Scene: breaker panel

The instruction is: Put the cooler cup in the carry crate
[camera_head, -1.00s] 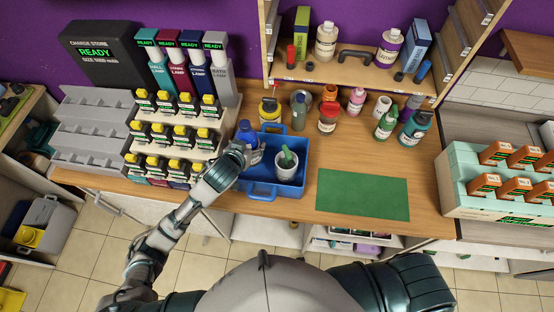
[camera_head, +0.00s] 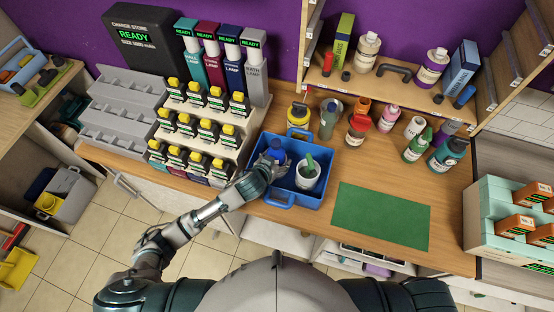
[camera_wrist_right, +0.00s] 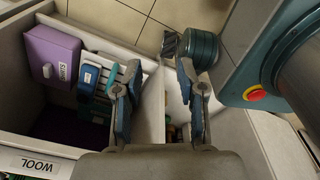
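The blue carry crate (camera_head: 288,194) stands on the bench near its front edge. A blue-topped container (camera_head: 276,152) is at the crate's back left, within its outline; its lower part is hidden. I cannot read whether it is the cooler cup. My left gripper (camera_head: 269,170) reaches over the crate's left side and appears shut on this container. A pale cup (camera_head: 308,180) with a green item in it sits at the crate's right. My right gripper (camera_wrist_right: 160,100) is open and empty in the right wrist view, below the bench top.
Bottles and cups, including a yellow container (camera_head: 299,116) and a white cup (camera_head: 414,127), stand behind the crate. A stepped rack (camera_head: 198,130) borders it on the left. A bare green mat (camera_head: 381,215) lies to the right. A purple box (camera_wrist_right: 52,55) lies near my right gripper.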

